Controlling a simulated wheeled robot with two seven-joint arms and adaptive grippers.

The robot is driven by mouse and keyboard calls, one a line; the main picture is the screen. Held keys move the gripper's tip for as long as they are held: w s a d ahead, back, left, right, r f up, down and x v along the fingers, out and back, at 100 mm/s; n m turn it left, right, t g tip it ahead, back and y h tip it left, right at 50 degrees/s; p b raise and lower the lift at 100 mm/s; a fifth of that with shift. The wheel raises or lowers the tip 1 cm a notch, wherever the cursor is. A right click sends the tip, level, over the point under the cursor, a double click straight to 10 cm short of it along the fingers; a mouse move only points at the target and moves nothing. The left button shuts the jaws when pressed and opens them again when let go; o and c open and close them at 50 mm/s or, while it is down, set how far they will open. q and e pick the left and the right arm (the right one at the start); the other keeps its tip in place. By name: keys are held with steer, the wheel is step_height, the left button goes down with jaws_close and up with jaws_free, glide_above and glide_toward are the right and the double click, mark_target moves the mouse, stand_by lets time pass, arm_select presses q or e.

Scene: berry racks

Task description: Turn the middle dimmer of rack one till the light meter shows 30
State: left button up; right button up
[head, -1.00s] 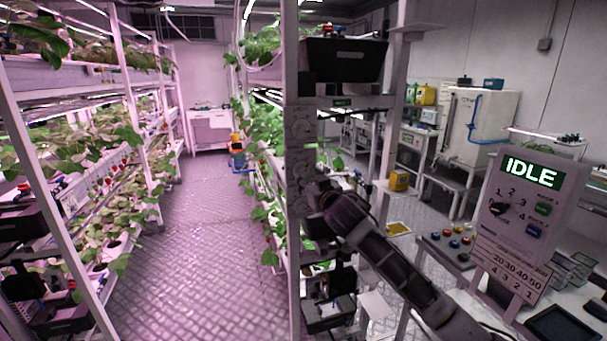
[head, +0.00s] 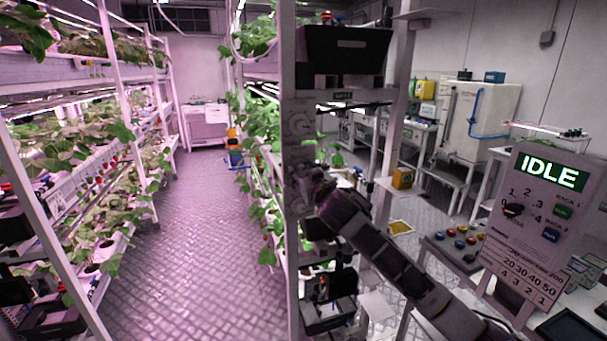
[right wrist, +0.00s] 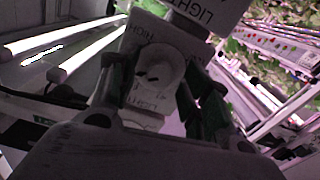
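Pale round dimmers sit one above another on the white rack post, with an upper dial (head: 301,124) in the head view. My right gripper (head: 316,183) is at the lower part of this row and hides what is behind it. In the right wrist view a pale dial (right wrist: 158,72) with a dark mark lies between the two spread fingers of the right gripper (right wrist: 155,88). Contact with it cannot be made out, nor which dimmer it is. A small green display (head: 343,96) on the rack is too small to read. My left gripper is out of view.
A control panel (head: 535,220) reading IDLE stands at the right, beside coloured buttons (head: 461,230). A black bin (head: 345,55) is above the dials. Plant racks (head: 85,160) line the left, and the aisle floor (head: 200,240) is clear.

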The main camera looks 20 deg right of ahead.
steer(key=c, duration=1)
steer(key=shift+c, duration=0.2)
